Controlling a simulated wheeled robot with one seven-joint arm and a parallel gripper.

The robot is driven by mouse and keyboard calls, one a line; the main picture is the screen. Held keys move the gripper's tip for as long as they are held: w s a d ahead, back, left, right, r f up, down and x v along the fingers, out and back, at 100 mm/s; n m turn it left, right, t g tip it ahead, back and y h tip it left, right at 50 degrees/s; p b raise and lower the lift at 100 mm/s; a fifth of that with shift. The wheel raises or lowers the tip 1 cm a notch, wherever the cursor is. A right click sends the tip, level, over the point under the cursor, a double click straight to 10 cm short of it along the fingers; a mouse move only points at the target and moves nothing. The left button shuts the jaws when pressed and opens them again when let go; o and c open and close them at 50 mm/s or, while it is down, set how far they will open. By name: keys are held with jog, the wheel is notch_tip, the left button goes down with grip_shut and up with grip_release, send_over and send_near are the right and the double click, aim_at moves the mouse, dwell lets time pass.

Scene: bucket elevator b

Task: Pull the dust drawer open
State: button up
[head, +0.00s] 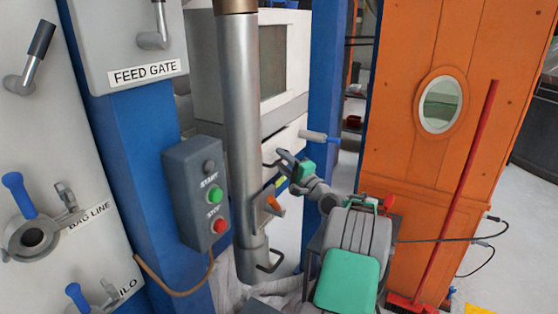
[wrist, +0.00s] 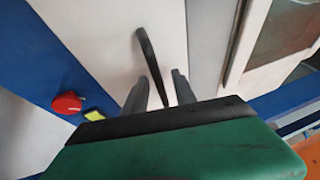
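A dark bar handle (head: 267,159) stands out from a white panel, partly hidden behind the grey pipe. My gripper (head: 283,160) is close to this handle. In the wrist view, the handle (wrist: 148,55) runs down between the two grey fingers of my gripper (wrist: 158,88), with gaps visible on both sides. The fingers are apart and hold nothing. A second dark handle (head: 271,263) shows low at the foot of the pipe. No drawer label is readable, so I cannot tell which handle belongs to the dust drawer.
A vertical grey pipe (head: 240,130) stands left of my gripper. A START/STOP box (head: 198,190) is on the blue post. A blue-ended lever (head: 318,137) juts out above my gripper. The wrist view shows a red knob (wrist: 67,103). An orange door (head: 425,165) is at right.

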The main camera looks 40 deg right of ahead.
jog(key=shift+w, duration=0.1)
jog(key=shift+c, duration=0.2)
jog(key=shift+a, duration=0.1)
grip_shut()
dwell(0.9)
